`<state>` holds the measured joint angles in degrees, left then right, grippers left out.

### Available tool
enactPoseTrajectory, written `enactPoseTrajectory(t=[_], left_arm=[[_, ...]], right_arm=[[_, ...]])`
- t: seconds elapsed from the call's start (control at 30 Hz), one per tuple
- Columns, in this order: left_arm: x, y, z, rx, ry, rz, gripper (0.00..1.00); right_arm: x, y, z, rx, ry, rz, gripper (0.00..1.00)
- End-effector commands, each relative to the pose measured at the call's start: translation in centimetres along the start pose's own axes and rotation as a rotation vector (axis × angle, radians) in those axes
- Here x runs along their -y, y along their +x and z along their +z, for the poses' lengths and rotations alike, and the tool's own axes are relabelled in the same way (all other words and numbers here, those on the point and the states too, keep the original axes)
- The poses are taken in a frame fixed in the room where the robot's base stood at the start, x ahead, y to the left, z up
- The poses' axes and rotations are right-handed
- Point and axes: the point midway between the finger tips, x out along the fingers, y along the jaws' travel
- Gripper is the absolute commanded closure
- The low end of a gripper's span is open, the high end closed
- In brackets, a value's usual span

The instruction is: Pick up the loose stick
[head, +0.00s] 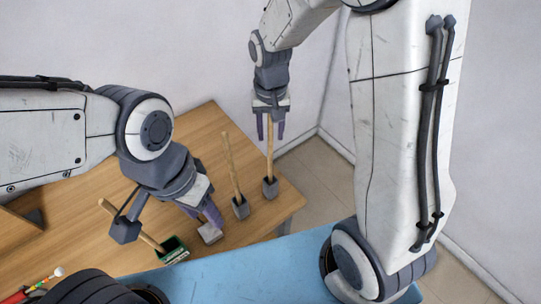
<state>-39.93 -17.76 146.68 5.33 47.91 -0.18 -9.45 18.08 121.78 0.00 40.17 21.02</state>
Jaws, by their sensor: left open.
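A loose wooden stick (150,240) lies slanted, its lower right end at a small green box (174,250); part of it is hidden behind a dark part of my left wrist. Two more sticks stand in grey blocks: a slightly tilted one (231,165) in one block (240,207), and an upright one (270,150) in another block (270,188). My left gripper (203,217) is open, its fingers pointing down at an empty-looking grey block (209,234). My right gripper (271,128) has its fingers apart around the upright stick's top; I cannot tell whether they touch it.
The wooden table (205,125) is bare behind the blocks and ends at the right near the wall. A blue surface (245,272) runs along the front. Coloured items with a white ball tip (58,272) show at the lower left. My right arm fills the right side.

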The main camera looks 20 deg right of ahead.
Motion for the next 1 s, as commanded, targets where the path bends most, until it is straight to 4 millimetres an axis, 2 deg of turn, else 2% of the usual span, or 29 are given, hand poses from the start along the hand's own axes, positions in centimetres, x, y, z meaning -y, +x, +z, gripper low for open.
enactPoseTrajectory(t=[0.03, 0.1, 1.0], left_arm=[[0.0, 0.01, 0.0, 0.0, 0.0, 0.0, 0.5], [0.0, 0.01, 0.0, 0.0, 0.0, 0.0, 0.5], [0.0, 0.0, 0.0, 0.0, 0.0, 0.0, 0.5]], right_arm=[[0.01, -0.02, -0.01, 0.0, 0.0, 0.0, 0.77], [0.02, -0.03, -0.02, -0.001, 0.0, 0.0, 1.0], [0.03, -0.06, -0.02, -0.001, 0.0, 0.0, 1.0]])
